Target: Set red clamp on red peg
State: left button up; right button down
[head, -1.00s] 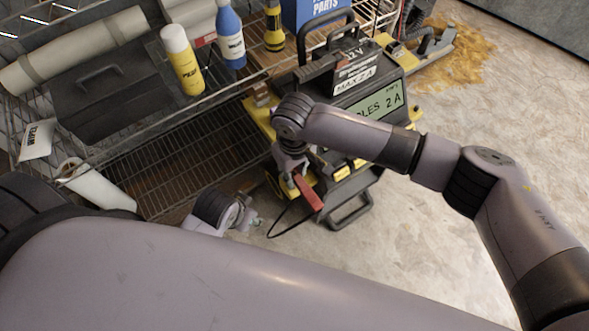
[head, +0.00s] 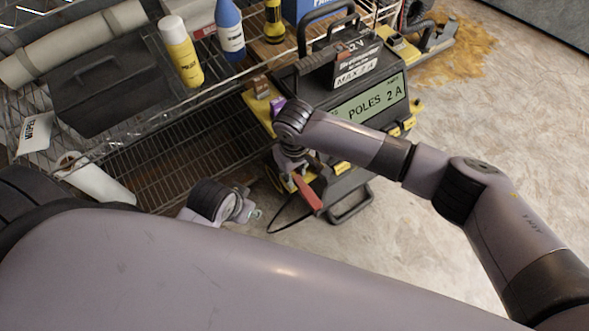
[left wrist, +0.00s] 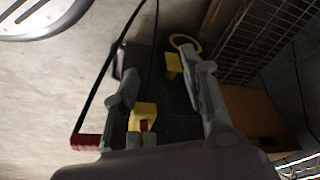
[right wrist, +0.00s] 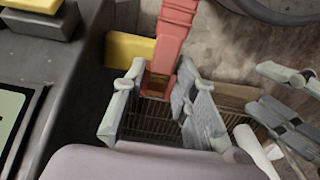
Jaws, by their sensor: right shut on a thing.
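My right gripper (head: 292,168) is shut on the red clamp (head: 307,193), low at the near side of the charger. In the right wrist view the clamp (right wrist: 173,38) extends upward from between the fingers (right wrist: 158,100). A black cable loops from it. My left gripper (head: 246,210) is open and empty, left of the clamp; its fingers (left wrist: 162,98) stand apart in the left wrist view. A small red part (left wrist: 145,126) shows in a yellow block (left wrist: 145,110) there; I cannot tell whether it is the red peg. The peg is not clearly visible in the head view.
The black-and-yellow charger (head: 397,88) carries a 12 V battery (head: 350,62) and a display reading "POLES 2 A". A wire shelf (head: 150,160) with a toolbox (head: 105,90), bottles and a paper roll (head: 95,182) stands left. Open floor (head: 480,130) lies to the right.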

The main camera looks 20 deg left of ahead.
dwell(0.5)
jog(key=shift+p, duration=0.35)
pick_arm(q)
jog(key=shift+s+x, duration=0.15)
jog(key=shift+x, duration=0.6)
jog(key=shift+s+x, duration=0.15)
jog(key=shift+x, duration=0.6)
jog(key=shift+f, duration=0.1)
jog(key=shift+s+f+p, duration=0.15)
jog(key=shift+f+p, duration=0.2)
jog(key=shift+f, duration=0.55)
jog(key=shift+f, duration=0.2)
